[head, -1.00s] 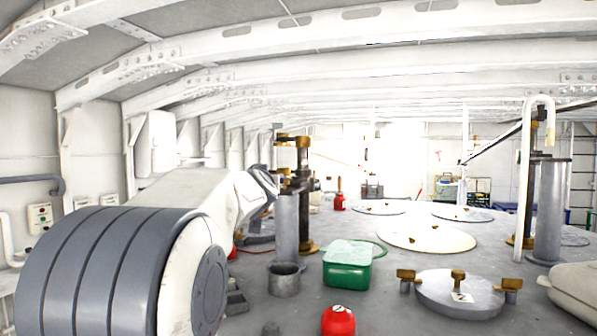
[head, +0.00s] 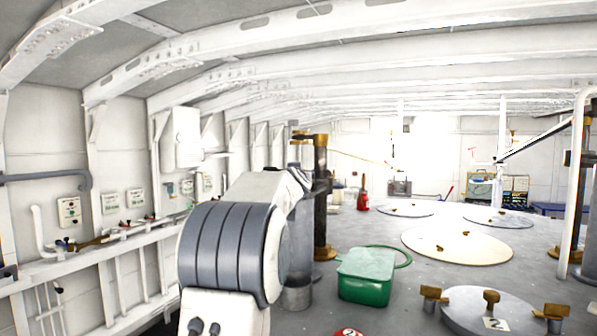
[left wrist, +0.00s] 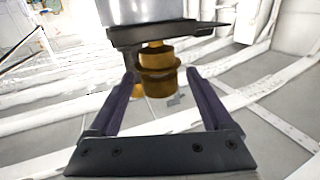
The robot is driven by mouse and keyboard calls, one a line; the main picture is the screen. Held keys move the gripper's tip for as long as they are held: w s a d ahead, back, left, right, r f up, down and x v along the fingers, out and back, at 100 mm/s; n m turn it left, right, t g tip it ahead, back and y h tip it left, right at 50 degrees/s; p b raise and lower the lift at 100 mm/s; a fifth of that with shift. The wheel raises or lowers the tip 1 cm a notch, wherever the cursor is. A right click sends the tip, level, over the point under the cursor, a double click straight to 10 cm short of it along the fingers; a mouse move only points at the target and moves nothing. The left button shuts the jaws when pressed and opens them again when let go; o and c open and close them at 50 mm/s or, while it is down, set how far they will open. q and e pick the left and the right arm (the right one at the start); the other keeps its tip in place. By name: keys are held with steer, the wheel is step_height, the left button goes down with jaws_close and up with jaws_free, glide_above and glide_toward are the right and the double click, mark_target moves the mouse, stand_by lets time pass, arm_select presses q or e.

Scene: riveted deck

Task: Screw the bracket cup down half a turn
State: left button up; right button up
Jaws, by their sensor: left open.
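The brass bracket cup (left wrist: 158,80) shows in the left wrist view, under a dark bracket plate (left wrist: 165,34) fixed to a grey cylinder (left wrist: 145,10). My left gripper (left wrist: 163,76) is open, with one finger on each side of the cup. A gap shows between each finger and the brass; I see no contact. In the head view my left arm stands in front of the grey cylinder and the dark post (head: 320,200) with brass at its top. My left fingers cannot be made out there. My right gripper is out of view.
A green box (head: 365,280) stands on the deck right of my arm. A round hatch with brass clamps (head: 487,310) lies at lower right. A red object (head: 348,332) is cut off at the bottom edge. Flat round covers (head: 457,246) lie farther back.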

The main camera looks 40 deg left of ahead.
arm_select(q)
steer(key=shift+w+a, duration=0.3)
steer(key=shift+w, duration=0.25)
jaws_close()
steer(key=m+t+h+b, duration=0.1)
steer(key=h+b, duration=0.1)
steer(key=b, duration=0.3)
steer(key=m+t+h+b, duration=0.1)
steer(key=m+h+b, duration=0.1)
steer(key=b, duration=0.2)
steer(key=shift+a+f+b, duration=0.15)
steer(key=shift+f+b, duration=0.2)
steer(key=shift+f, duration=0.05)
steer(key=shift+r+h, duration=0.1)
steer(key=shift+h, duration=0.3)
steer(key=shift+r+m+h, duration=0.15)
steer(key=shift+m+h, duration=0.25)
steer(key=shift+m, duration=0.1)
steer(key=shift+r+m+t+h, duration=0.2)
steer(key=shift+m+t+h, duration=0.2)
steer(key=shift+m+h, duration=0.5)
steer(key=shift+m+h+p, duration=1)
steer(key=shift+h+p, duration=0.7)
steer(key=shift+h, duration=0.4)
